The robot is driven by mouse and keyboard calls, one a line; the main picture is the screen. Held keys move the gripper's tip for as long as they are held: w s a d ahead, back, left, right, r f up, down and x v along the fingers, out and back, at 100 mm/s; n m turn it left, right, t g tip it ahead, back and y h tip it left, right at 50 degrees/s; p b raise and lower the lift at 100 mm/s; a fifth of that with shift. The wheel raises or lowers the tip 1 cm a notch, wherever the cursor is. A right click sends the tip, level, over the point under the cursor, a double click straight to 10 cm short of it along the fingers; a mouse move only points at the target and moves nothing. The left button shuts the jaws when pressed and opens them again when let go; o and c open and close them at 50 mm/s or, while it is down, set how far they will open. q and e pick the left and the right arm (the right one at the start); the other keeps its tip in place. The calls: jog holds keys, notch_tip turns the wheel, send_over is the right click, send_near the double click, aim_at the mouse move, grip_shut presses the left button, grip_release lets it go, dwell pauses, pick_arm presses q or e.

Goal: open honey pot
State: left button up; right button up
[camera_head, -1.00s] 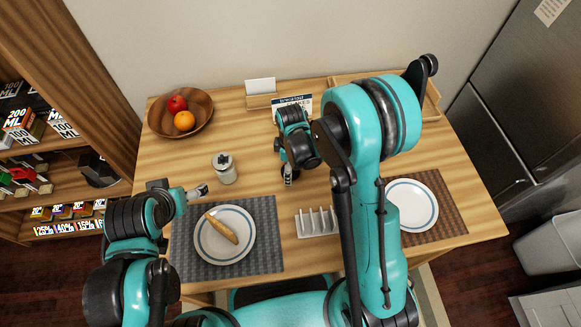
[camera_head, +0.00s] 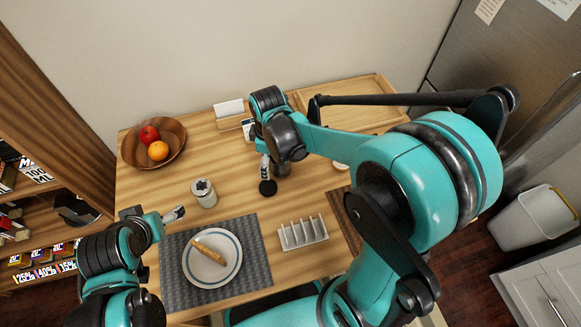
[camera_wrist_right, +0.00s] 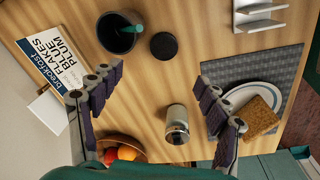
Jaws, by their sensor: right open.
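A dark round pot (camera_wrist_right: 118,33) stands uncovered on the table in the right wrist view, with a teal stick-like thing in it. I take it as the honey pot. In the head view the pot (camera_head: 282,170) is mostly hidden behind my right gripper (camera_head: 266,164). A flat black disc (camera_wrist_right: 164,46), seemingly its lid, lies beside the pot; it also shows in the head view (camera_head: 267,188). My right gripper (camera_wrist_right: 152,101) is open, its fingers wide apart with nothing between them. My left gripper (camera_head: 174,214) is near the left placemat; its jaws are unclear.
A pale jar (camera_head: 204,193) stands left of the pot. A fruit bowl (camera_head: 128,155) is at the back left. A toast rack (camera_head: 303,233) and a plate with bread (camera_head: 190,262) are in front. A sign (camera_wrist_right: 42,62) and a wooden tray (camera_head: 383,92) are behind.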

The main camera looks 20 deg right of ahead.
jog(key=s+d+r+m+t, duration=0.5)
jog(key=s+r+m, duration=0.4)
jog(key=s+m, duration=0.2)
jog(key=shift+s+m+t, duration=0.3)
jog(key=shift+s+t, duration=0.15)
jog(key=shift+t, duration=0.05)
